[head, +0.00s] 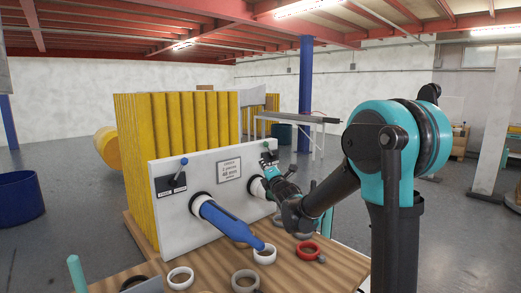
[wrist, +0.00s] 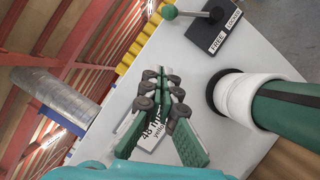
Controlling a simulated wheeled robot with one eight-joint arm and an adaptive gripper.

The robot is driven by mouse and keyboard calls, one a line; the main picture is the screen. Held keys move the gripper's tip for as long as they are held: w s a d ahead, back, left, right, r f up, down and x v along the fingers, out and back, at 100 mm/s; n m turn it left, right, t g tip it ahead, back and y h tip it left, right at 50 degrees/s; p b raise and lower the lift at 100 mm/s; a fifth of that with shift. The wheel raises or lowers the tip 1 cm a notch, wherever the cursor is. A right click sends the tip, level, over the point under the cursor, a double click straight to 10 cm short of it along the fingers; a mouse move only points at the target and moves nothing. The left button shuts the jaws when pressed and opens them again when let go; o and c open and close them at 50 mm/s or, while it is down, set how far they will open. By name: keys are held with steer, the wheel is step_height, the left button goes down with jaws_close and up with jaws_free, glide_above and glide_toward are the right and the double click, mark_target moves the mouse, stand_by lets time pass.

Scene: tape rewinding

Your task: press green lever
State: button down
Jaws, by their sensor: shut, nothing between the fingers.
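The green lever's round knob (wrist: 169,12) is at the top of the wrist view. Its pale rod runs right to a black plate (wrist: 222,28) lettered FREE and LOCKED on the white panel (wrist: 195,60). My gripper (wrist: 160,74) is shut and empty, its fingertips left of and below the knob in that view, apart from it. A blue-knobbed lever (head: 184,161) stands at the panel's left.
A green spindle (wrist: 288,110) with a white collar sticks out of the panel in the wrist view. A blue spindle (head: 228,222) juts over the wooden table (head: 320,275). White tape rolls (head: 180,278) and a red roll (head: 307,250) lie there. Yellow ribbed sheeting (head: 180,115) stands behind.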

mark_target(253, 150)
steer(key=x, duration=1)
steer(key=shift+w+a, duration=0.15)
steer(key=shift+w, duration=0.1)
steer(key=shift+w+d+r, duration=0.1)
steer(key=shift+d+r, duration=0.1)
steer(key=shift+d, duration=0.3)
steer(key=shift+w+d+r, duration=0.15)
steer(key=shift+d+r, duration=0.05)
steer(key=shift+d, duration=0.25)
steer(key=shift+w+d+r, duration=0.35)
steer(key=shift+w+d, duration=0.2)
steer(key=shift+d, duration=0.15)
steer(key=shift+r, duration=0.15)
